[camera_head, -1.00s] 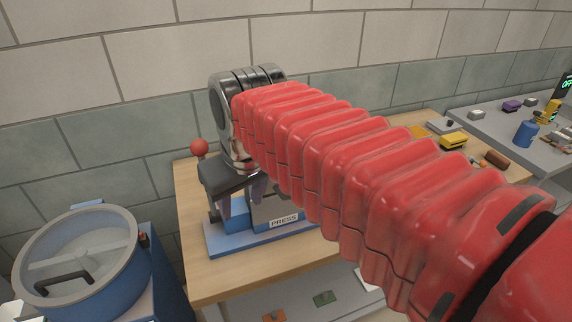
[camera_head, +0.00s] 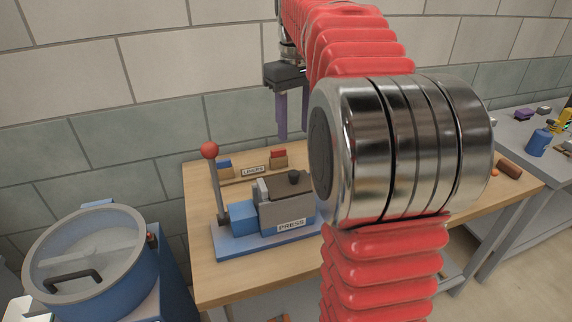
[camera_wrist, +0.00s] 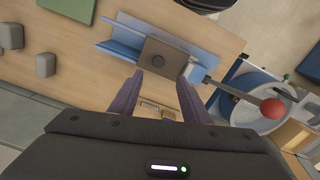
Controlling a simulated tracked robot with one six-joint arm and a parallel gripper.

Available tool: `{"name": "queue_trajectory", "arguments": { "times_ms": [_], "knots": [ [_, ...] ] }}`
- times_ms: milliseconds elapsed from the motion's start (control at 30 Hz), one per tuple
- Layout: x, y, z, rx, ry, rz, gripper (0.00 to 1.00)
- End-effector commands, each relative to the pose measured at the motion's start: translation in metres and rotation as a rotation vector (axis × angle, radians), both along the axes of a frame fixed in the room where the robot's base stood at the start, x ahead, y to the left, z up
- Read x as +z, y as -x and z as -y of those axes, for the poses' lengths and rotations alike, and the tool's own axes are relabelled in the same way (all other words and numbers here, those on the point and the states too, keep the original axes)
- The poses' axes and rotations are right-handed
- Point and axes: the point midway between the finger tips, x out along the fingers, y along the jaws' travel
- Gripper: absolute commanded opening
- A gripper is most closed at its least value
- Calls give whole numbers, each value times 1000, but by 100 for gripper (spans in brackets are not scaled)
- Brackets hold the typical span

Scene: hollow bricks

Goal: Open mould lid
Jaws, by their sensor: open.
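The press (camera_head: 232,250) stands on the wooden table with a blue base and a labelled front. Its grey-brown mould (camera_head: 285,213) has a flat lid with a dark round knob (camera_head: 294,177) and looks closed. The lid (camera_wrist: 176,66) also shows from above in the wrist view, its knob (camera_wrist: 158,60) near the middle. My gripper (camera_head: 294,128) is open and empty, pointing down, above and apart from the mould in the head view. In the wrist view its two purple fingers (camera_wrist: 160,78) appear on either side below the knob.
The press lever with a red ball (camera_head: 209,149) stands upright at the press's left. A blue drum (camera_head: 95,265) with a clear lid is at lower left. A small labelled rack (camera_head: 252,170) holds blue and red pieces behind the press. A grey bench (camera_head: 515,155) is at right.

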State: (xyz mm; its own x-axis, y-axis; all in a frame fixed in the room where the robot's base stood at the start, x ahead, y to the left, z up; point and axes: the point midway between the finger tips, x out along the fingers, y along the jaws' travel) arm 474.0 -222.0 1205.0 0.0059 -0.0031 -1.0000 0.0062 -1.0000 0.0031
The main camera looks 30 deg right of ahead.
Motion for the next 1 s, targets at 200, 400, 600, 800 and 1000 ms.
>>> {"name": "queue_trajectory", "arguments": {
  "times_ms": [200,400,600,800,1000],
  "knots": [
    [0,-2,5,1,-4,-7,43],
    [0,-2,4,1,-3,-7,43],
    [-9,-1,4,1,-4,-8,43],
    [-33,-1,4,2,-4,-9,43],
    [-64,-1,4,2,-5,-10,43]
  ]
}}
